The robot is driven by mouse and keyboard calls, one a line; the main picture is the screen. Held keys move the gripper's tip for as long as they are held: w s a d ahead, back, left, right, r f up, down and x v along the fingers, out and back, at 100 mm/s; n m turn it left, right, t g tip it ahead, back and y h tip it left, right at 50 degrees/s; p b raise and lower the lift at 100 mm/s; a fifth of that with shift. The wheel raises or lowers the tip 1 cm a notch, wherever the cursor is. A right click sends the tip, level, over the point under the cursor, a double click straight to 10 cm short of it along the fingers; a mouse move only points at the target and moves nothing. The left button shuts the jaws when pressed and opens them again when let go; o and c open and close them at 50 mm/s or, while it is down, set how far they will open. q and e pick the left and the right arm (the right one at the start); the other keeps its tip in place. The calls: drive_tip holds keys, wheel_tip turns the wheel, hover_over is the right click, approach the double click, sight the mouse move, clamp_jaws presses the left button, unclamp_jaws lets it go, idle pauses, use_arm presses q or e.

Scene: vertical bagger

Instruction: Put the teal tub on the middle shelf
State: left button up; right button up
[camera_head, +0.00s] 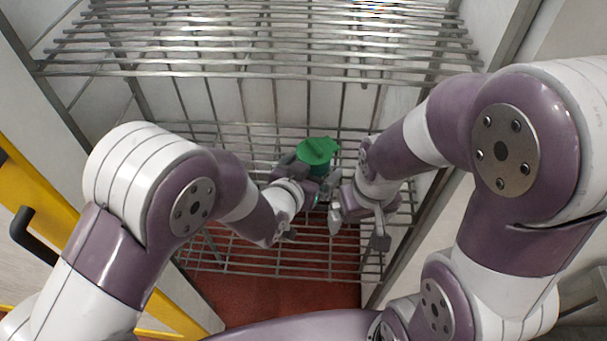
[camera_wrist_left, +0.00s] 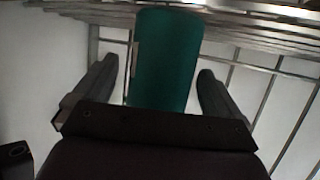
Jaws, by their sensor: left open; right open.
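The teal tub (camera_head: 318,169) has a green lid (camera_head: 318,150) and looks upright over a wire shelf (camera_head: 265,255). I cannot tell whether its base rests on the wires. My left gripper (camera_head: 311,171) is at the tub with its fingers open. In the left wrist view the tub (camera_wrist_left: 166,60) stands between the two spread fingers (camera_wrist_left: 158,80), with a gap visible on each side. My right gripper (camera_head: 358,228) is open and empty, just right of and nearer than the tub. My left wrist partly hides the tub's lower part.
A wire upper shelf (camera_head: 255,73) spans the rack above the tub. Rack posts (camera_head: 395,250) stand on both sides. A yellow frame (camera_head: 35,195) with a black handle (camera_head: 30,235) is at the left. Red floor (camera_head: 280,300) shows below the wires.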

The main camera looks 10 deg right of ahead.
use_arm(q)
drive_tip(key=v, duration=1.1)
drive_tip(key=a+f+n+g+y, duration=0.2)
drive_tip(key=a+n+g+y, duration=0.15)
drive_tip(key=a, duration=0.55)
drive_tip(key=a+f+n+g+y, duration=0.2)
drive_tip(key=a+y, duration=0.2)
drive_tip(key=a, duration=0.5)
drive_tip(key=s+a+n+g, duration=0.2)
drive_tip(key=s+a+g, duration=0.1)
drive_tip(key=s+a, duration=0.2)
drive_tip(key=shift+s+a+y, duration=0.3)
drive_tip(key=shift+a+y, duration=0.15)
drive_tip(key=shift+g, duration=0.25)
